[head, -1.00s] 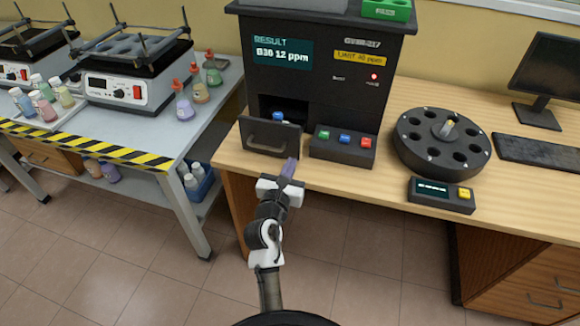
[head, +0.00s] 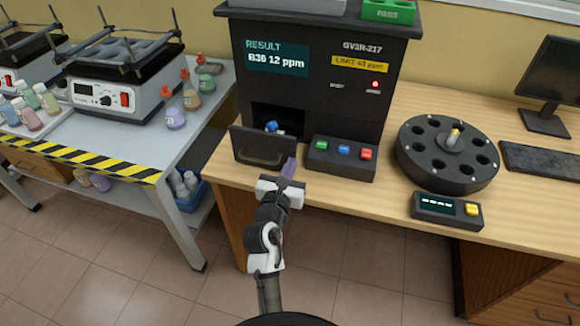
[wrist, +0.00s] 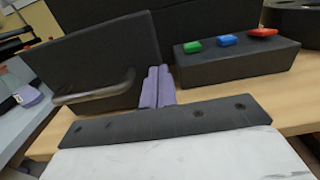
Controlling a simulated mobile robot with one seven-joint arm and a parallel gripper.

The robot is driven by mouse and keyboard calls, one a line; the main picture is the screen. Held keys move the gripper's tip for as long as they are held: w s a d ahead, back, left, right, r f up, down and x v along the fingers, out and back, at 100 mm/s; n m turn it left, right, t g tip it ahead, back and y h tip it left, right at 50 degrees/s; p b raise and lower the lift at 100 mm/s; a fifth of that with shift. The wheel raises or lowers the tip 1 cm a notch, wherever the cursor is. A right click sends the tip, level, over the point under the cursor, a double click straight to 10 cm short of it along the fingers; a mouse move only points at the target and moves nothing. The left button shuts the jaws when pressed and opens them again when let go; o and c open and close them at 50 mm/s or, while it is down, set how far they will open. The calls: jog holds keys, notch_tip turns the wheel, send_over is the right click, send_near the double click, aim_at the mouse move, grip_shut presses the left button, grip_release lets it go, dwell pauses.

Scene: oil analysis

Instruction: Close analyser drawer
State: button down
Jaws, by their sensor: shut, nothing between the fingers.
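The black analyser (head: 315,95) stands on the wooden bench, its screen reading "RESULT B36 12 ppm". Its drawer (head: 262,146) is pulled out at the lower left, with a blue-capped vial (head: 271,127) behind the front panel. In the wrist view the drawer front (wrist: 108,62) fills the left side, with its bar handle (wrist: 95,88). My gripper (head: 290,165) is shut and empty. Its purple fingers (wrist: 157,86) sit beside the right edge of the drawer front, very close to it. I cannot tell whether they touch it.
A button box (head: 341,157) with green, blue and red buttons stands just right of my fingers. A round black carousel (head: 447,152) and a small display unit (head: 446,210) are farther right. A side table (head: 185,140) with bottles is at the left.

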jog(key=p+x, duration=0.4)
jog(key=x, duration=0.4)
jog(key=shift+w+d, duration=0.1)
jog(key=shift+w, duration=0.15)
jog(key=shift+s, duration=0.15)
